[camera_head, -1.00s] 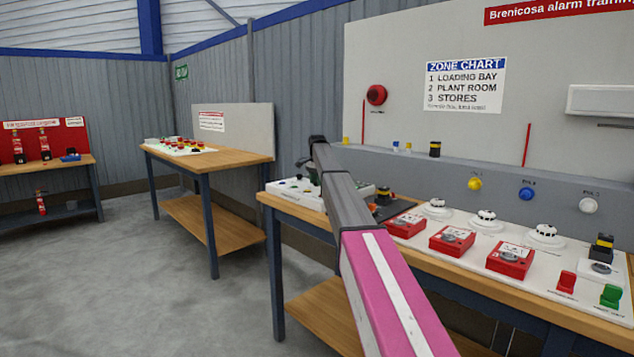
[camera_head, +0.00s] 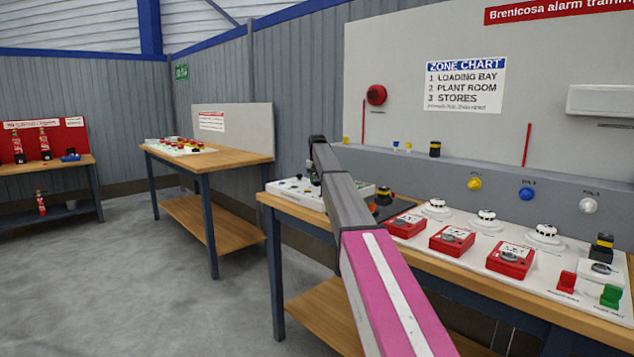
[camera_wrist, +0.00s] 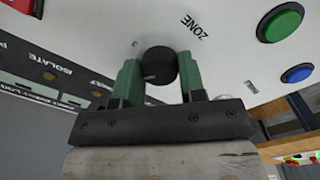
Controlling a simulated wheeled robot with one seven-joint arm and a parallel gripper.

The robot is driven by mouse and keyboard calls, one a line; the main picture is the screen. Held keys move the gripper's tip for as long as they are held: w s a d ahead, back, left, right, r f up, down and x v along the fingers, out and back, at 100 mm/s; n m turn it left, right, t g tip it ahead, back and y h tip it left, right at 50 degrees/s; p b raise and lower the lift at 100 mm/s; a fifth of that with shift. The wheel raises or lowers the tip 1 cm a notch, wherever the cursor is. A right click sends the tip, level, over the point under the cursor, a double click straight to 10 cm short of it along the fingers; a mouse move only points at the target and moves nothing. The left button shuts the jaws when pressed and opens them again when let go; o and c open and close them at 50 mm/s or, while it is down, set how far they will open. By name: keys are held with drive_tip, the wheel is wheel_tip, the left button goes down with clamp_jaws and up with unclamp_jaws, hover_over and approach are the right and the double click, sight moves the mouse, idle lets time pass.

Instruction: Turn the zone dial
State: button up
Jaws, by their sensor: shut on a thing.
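The zone dial (camera_wrist: 158,66) is a dark round knob on a white panel (camera_wrist: 110,22), with the word ZONE printed beside it in the wrist view. My gripper (camera_wrist: 159,78) has its two green fingers on either side of the dial and is shut on it. In the head view my arm reaches to the white panel (camera_head: 290,190) at the left end of the near bench. There the dial and fingertips are hidden or too small to make out.
A green button (camera_wrist: 280,22) and a blue button (camera_wrist: 298,74) sit on the panel to the right of the dial. Red call points (camera_head: 452,240) and white detectors (camera_head: 487,220) line the bench (camera_head: 560,307). A second bench (camera_head: 235,165) stands at the left, with open floor before it.

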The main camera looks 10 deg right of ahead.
sight(317, 181)
drive_tip(key=n, duration=0.4)
drive_tip(key=shift+n, duration=1.9)
drive_tip(key=o, duration=0.9)
wheel_tip(317, 181, up, 11)
drive_tip(key=shift+f, duration=0.1)
